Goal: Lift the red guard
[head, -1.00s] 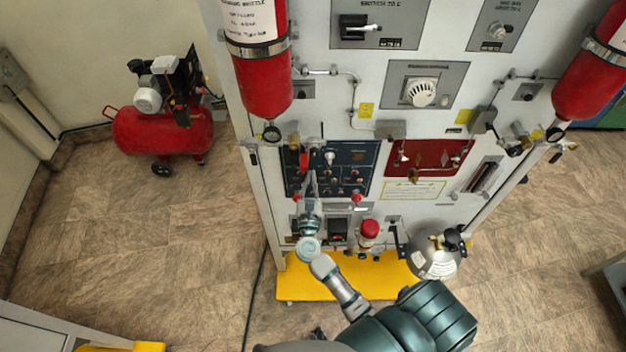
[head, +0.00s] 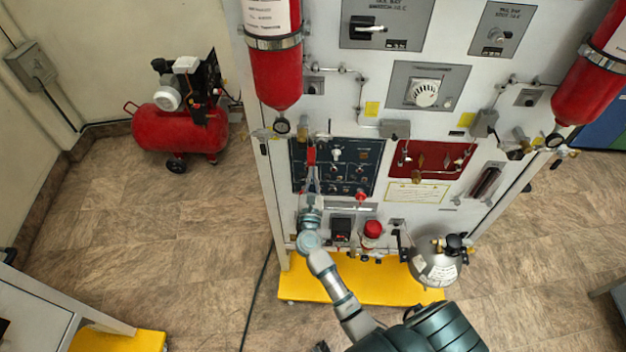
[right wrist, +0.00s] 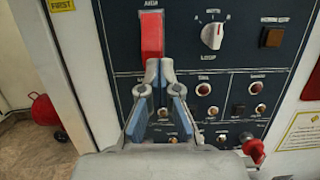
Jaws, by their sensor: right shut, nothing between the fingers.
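The red guard (head: 311,155) is at the upper left of the dark blue switch panel (head: 365,155). In the right wrist view the guard (right wrist: 152,36) is an upright red strip on that panel (right wrist: 195,60). My right gripper (head: 312,172) reaches up to the guard from below. In the right wrist view its fingertips (right wrist: 159,68) are together, with nothing between them, and overlap the guard's lower end in the picture. I cannot tell whether they touch it. What lies behind the fingertips is hidden. My left gripper is not in view.
A white rotary knob (right wrist: 212,36) and several small toggles sit right of the guard. A red knob (right wrist: 254,150) sticks out at the panel's lower right. A red cylinder (head: 275,70) hangs above the panel. A grey tank (head: 436,262) stands at the lower right.

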